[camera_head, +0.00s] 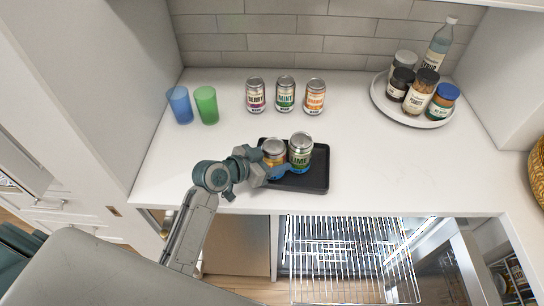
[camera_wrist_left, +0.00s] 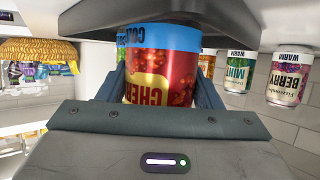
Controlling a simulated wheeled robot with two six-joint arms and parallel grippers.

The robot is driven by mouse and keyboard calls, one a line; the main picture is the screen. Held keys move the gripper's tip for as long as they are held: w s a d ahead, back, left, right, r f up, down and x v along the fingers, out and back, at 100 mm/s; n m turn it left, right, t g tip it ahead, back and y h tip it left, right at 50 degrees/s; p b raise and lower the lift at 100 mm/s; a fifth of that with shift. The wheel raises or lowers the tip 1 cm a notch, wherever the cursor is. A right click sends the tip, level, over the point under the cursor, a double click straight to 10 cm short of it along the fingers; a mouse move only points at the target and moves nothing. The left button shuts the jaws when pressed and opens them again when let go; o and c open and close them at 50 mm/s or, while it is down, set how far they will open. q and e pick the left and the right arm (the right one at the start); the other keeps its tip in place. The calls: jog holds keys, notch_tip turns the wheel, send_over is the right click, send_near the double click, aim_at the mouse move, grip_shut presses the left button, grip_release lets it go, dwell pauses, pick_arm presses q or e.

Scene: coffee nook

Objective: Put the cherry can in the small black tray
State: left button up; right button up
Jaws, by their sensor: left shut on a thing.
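The cherry can (camera_head: 273,147) is between the fingers of my left gripper (camera_head: 275,170). In the left wrist view the cherry can (camera_wrist_left: 160,68) shows a red label, a yellow patch and a blue COLD band, with my left gripper (camera_wrist_left: 160,90) shut around it. The small black tray (camera_head: 318,183) lies on the counter. The cherry can is upright over the tray's left part. I cannot tell whether its base touches the tray. A lime can (camera_head: 300,152) stands in the tray just right of it. My right gripper is not in view.
Berry (camera_head: 255,96), mint (camera_head: 285,93) and orange (camera_head: 315,97) cans stand behind the tray. Blue (camera_head: 180,104) and green (camera_head: 206,105) cups are at left. A round white tray (camera_head: 388,106) with jars and a bottle is at back right. An open cabinet with a wire rack (camera_head: 345,255) is below.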

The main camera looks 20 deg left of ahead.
pick_arm(q)
jog(key=shift+w, duration=0.3)
jog(key=o, duration=1)
jog(key=shift+a+f, duration=0.1)
jog(key=shift+a, duration=0.05)
jog(key=shift+c, duration=0.2)
jog(key=o, duration=0.3)
jog(key=shift+s, duration=0.2)
jog(key=shift+s+r, duration=0.2)
jog(key=shift+r, duration=0.05)
jog(key=shift+s+a, duration=0.15)
jog(key=shift+a, duration=0.1)
jog(key=b+v, duration=0.3)
jog(key=v, duration=0.8)
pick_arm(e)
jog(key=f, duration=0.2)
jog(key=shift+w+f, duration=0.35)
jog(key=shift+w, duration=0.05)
